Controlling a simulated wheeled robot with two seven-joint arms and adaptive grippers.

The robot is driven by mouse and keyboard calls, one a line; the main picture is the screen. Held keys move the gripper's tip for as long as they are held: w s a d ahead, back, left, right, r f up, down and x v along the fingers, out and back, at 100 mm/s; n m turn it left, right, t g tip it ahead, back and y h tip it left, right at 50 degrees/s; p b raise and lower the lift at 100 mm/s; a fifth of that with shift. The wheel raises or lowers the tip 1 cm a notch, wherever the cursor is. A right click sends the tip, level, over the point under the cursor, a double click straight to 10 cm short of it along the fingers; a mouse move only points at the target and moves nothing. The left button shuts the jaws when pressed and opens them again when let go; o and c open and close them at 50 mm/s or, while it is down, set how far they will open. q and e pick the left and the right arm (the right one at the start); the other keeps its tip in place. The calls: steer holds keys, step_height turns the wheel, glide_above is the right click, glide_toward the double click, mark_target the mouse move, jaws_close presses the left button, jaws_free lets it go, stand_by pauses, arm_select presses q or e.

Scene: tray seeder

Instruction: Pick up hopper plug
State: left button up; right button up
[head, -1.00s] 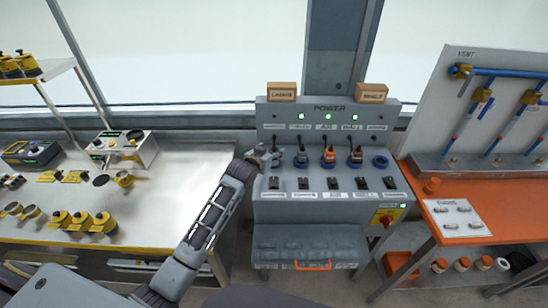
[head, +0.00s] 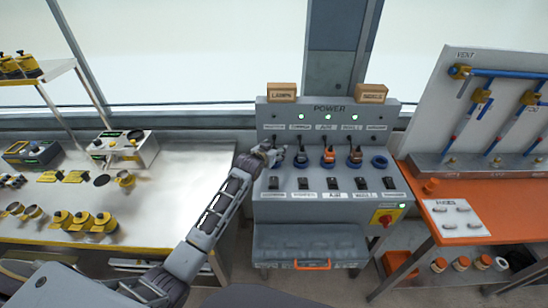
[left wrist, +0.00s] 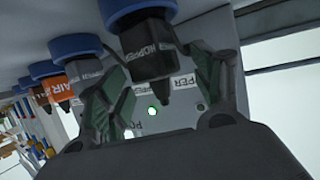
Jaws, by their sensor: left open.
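The hopper plug (left wrist: 148,55) is black with a white HOPPER label and sits in a blue socket ring (left wrist: 137,12) in the left wrist view. My left gripper (left wrist: 158,65) is open, with one finger on each side of the plug; I cannot tell whether they touch it. In the head view my left gripper (head: 272,156) is at the left end of the plug row on the grey power panel (head: 330,215) and mostly hides the hopper plug. My right gripper is not in view.
To the right are a white-labelled plug (head: 301,159), an orange AIR plug (head: 329,157), another plug (head: 355,157) and an empty blue socket (head: 380,162). Black switches line the panel below. A steel table (head: 190,180) stands left, an orange bench (head: 480,205) right.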

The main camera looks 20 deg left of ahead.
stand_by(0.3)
arm_select(q)
steer(key=c, duration=1.1)
steer(key=shift+r, duration=0.1)
steer(key=shift+c, duration=0.2)
steer(key=shift+r+b, duration=0.3)
steer(key=shift+r, duration=4.65)
steer(key=shift+c, duration=0.2)
jaws_close()
steer(key=shift+r, duration=0.15)
steer(key=shift+r+p, duration=1.3)
steer(key=shift+p, duration=0.1)
